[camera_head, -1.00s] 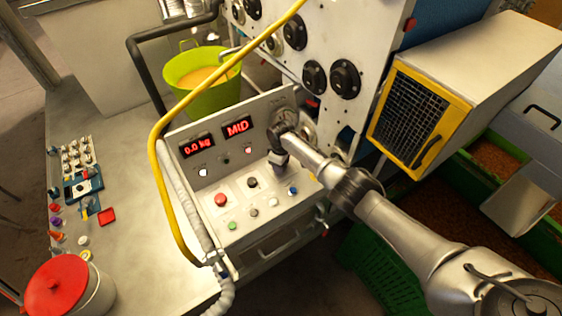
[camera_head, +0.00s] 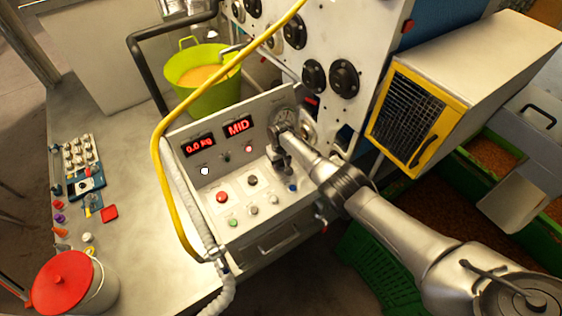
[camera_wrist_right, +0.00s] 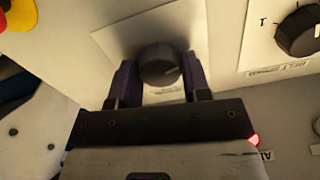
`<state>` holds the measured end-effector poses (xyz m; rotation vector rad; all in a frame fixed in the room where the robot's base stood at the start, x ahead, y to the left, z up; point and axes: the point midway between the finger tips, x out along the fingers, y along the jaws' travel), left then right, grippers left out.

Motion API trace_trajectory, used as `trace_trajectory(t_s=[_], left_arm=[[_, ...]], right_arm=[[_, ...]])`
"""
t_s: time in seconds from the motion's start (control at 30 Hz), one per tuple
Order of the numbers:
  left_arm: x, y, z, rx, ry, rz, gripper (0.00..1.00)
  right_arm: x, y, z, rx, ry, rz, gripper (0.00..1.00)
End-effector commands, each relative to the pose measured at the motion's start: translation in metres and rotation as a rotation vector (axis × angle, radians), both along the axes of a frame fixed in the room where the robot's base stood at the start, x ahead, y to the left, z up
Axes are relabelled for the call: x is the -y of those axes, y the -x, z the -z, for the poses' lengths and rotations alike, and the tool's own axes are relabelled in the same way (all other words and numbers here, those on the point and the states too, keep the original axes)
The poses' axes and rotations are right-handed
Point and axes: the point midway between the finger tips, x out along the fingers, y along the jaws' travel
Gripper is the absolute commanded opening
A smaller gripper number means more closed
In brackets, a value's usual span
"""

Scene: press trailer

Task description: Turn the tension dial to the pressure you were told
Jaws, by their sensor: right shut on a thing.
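My right gripper (camera_wrist_right: 157,83) is shut on a round dark knob (camera_wrist_right: 160,64). One finger lies on each side of it in the right wrist view. The knob stands on a pale plate, and the label below it is too small to read. In the head view my right gripper (camera_head: 282,163) is over the right part of the control console (camera_head: 215,176) and hides the knob. My left gripper is not in view.
Another black knob (camera_wrist_right: 298,30) sits on a labelled plate near the held one. A red button (camera_head: 222,197) and other small controls share the console's sloped face. A yellow hose (camera_head: 160,170) runs past its left side. A green bucket (camera_head: 205,97) stands behind.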

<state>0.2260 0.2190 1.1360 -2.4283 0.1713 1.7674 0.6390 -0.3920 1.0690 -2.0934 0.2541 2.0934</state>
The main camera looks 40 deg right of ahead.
Motion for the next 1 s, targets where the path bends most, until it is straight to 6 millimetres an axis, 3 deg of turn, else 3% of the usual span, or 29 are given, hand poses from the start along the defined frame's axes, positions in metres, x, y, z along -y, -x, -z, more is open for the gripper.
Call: trace_trajectory(t_s=[0.53, 0.57, 0.6, 0.8, 1.0], left_arm=[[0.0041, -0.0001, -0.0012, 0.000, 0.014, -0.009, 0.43], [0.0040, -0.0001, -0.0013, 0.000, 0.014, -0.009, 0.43], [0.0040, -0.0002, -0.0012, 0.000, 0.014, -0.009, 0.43], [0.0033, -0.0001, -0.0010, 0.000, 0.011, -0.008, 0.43], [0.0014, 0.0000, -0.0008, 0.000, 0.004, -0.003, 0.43]], right_arm=[[-0.0005, -0.0007, -0.0017, 0.000, -0.002, 0.024, 0.20], [-0.0005, -0.0007, -0.0017, 0.000, -0.002, 0.024, 0.45], [-0.0005, -0.0007, -0.0016, 0.000, -0.002, 0.024, 0.48], [-0.0004, -0.0004, -0.0009, 0.000, -0.001, 0.023, 0.68], [-0.0002, -0.0003, -0.0004, 0.000, -0.001, 0.023, 0.69]])
